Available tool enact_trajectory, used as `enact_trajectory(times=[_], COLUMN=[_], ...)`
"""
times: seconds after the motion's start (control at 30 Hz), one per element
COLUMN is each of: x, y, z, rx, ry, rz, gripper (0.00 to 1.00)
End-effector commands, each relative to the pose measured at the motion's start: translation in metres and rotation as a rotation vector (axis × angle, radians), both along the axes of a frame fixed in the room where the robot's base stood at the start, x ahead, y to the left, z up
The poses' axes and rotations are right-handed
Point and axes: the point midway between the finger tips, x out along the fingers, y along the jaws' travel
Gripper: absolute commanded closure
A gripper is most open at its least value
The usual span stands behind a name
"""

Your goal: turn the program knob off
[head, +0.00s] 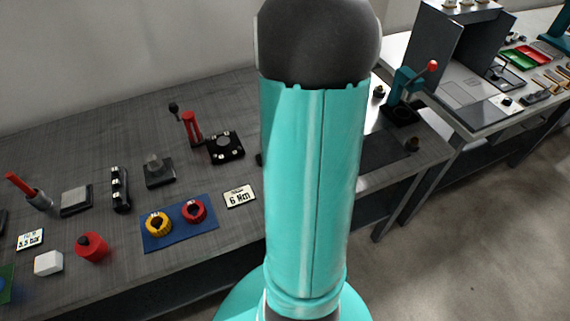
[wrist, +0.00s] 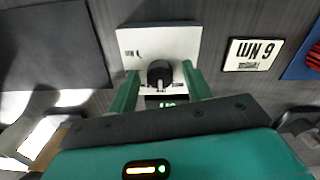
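The program knob (wrist: 160,74) is a round black knob on a white panel (wrist: 185,40) in the wrist view. Small dark labels surround it, too small to read, and a small green-lit display (wrist: 167,104) shows below it, partly hidden by my gripper. My gripper (wrist: 160,71) is open, with one green finger on each side of the knob and a visible gap on both sides. I cannot tell whether the fingertips are at the knob's height or above it. In the head view my arm hides the knob, the panel and the gripper.
A "6 Nm" sign (head: 239,196) lies beside a blue mat (head: 180,223) with yellow and red rings. A dark mat (wrist: 50,45) is left of the panel in the wrist view. A red button (head: 92,247), white block (head: 48,263) and several fixtures stand on the grey bench (head: 100,135).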

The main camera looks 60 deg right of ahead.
Motion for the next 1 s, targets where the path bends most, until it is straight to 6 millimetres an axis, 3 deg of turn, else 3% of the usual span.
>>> enact_trajectory(times=[0.27,0.7,1.0], x=[0.001,0.001,0.000], y=[-0.001,-0.001,0.000], z=[0.013,0.104,0.137], rx=[-0.003,-0.004,-0.001], ry=[-0.002,-0.004,-0.001], rz=[0.000,0.001,0.000], gripper=[0.51,0.51,0.51])
